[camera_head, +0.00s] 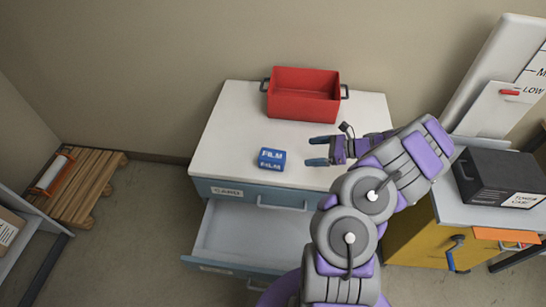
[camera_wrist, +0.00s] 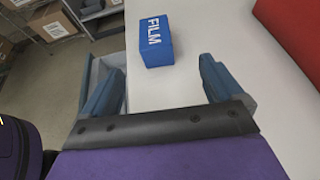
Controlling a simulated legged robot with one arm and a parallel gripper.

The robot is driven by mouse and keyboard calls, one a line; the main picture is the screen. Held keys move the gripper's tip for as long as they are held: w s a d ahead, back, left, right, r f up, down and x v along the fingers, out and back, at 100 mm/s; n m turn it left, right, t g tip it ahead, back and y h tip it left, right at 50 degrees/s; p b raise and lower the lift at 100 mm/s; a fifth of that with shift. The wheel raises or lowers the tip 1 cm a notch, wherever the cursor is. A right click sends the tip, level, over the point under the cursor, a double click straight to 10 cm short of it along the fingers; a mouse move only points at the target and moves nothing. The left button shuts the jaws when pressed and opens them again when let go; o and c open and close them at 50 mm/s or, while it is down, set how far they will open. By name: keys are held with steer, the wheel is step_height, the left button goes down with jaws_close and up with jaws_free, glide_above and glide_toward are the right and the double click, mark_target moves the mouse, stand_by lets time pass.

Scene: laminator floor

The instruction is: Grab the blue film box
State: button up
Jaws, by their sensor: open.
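The blue film box (camera_head: 271,159), marked FILM in white, sits on the white top (camera_head: 230,125) of a drawer cabinet, near its front edge. My gripper (camera_head: 318,151) is open and empty to the right of the box, its fingers pointing left toward it, with a gap between. In the wrist view the blue film box (camera_wrist: 156,42) lies ahead of the open fingers (camera_wrist: 160,80), a little left of the middle between them and apart from both.
A red bin (camera_head: 304,97) stands at the back of the cabinet top. The drawer (camera_head: 245,235) below hangs open and looks empty. A dark box (camera_head: 498,178) stands on the yellow cabinet at right. A wooden pallet (camera_head: 85,185) with a roll lies at left.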

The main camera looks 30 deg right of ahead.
steer(key=b, duration=0.2)
glide_toward(274, 157)
steer(key=w+a+f, duration=0.1)
steer(key=w+f, duration=0.1)
steer(key=w, duration=0.1)
steer(key=w+a+f, duration=0.1)
steer(key=shift+w+a, duration=0.2)
steer(key=shift+a, duration=0.15)
steer(key=x, duration=0.1)
steer(key=b+x, duration=0.1)
steer(key=x, duration=0.1)
steer(key=b+x, duration=0.1)
steer(key=shift+s+a+f, duration=0.15)
steer(key=shift+a+f, duration=0.15)
steer(key=shift+f, duration=0.1)
steer(key=shift+w+a, duration=0.25)
steer(key=shift+a, duration=0.05)
steer(key=shift+c, duration=0.2)
steer(key=c, duration=1.2)
